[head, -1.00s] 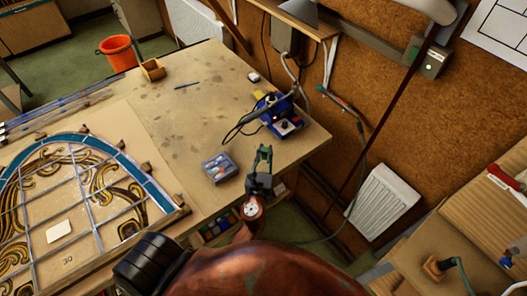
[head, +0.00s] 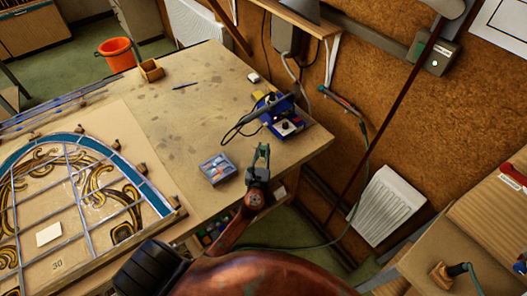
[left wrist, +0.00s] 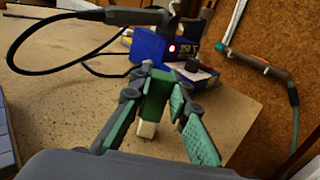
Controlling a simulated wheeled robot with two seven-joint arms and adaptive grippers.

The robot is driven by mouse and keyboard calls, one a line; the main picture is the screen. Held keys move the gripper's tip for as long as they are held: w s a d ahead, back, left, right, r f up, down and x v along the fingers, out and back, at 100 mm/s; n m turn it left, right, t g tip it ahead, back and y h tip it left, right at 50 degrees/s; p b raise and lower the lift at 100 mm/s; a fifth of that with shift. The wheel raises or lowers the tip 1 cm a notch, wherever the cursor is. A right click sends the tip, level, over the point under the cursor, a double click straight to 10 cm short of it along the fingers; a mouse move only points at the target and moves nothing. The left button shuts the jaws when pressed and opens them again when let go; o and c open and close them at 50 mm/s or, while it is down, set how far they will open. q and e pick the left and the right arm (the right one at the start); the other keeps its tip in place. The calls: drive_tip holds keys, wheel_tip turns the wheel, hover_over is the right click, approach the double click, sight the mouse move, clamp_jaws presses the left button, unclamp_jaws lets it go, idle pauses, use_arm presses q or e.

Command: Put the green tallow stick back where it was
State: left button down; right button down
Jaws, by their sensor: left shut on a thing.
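My left gripper (head: 262,152) is over the right front part of the bench, between the small clear case and the bench edge. It is shut on the green tallow stick (left wrist: 155,92), which shows green between the fingers in the left wrist view. A pale end (left wrist: 147,130) shows below the green part. In the head view the stick (head: 261,159) is a small green patch, mostly hidden by the fingers. I cannot tell whether its lower end touches the bench. My right gripper is not in view.
The blue soldering station (head: 284,122) with its cable stands just beyond the gripper. The clear case (head: 217,168) of coloured pieces lies left of it. The leaded panel (head: 70,215) fills the bench's left side. The bench middle (head: 185,120) is mostly clear.

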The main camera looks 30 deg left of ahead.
use_arm(q)
drive_tip(key=shift+r, duration=0.1)
drive_tip(key=shift+f, duration=0.25)
drive_tip(key=c, duration=1.8)
unclamp_jaws()
drive_tip(key=shift+c, duration=0.2)
drive_tip(key=shift+r, duration=0.15)
drive_tip(key=shift+s+r, duration=0.1)
drive_tip(key=shift+s, duration=0.05)
drive_tip(key=b+v, duration=0.1)
drive_tip(key=v, duration=1)
drive_tip(key=shift+s+d, duration=0.3)
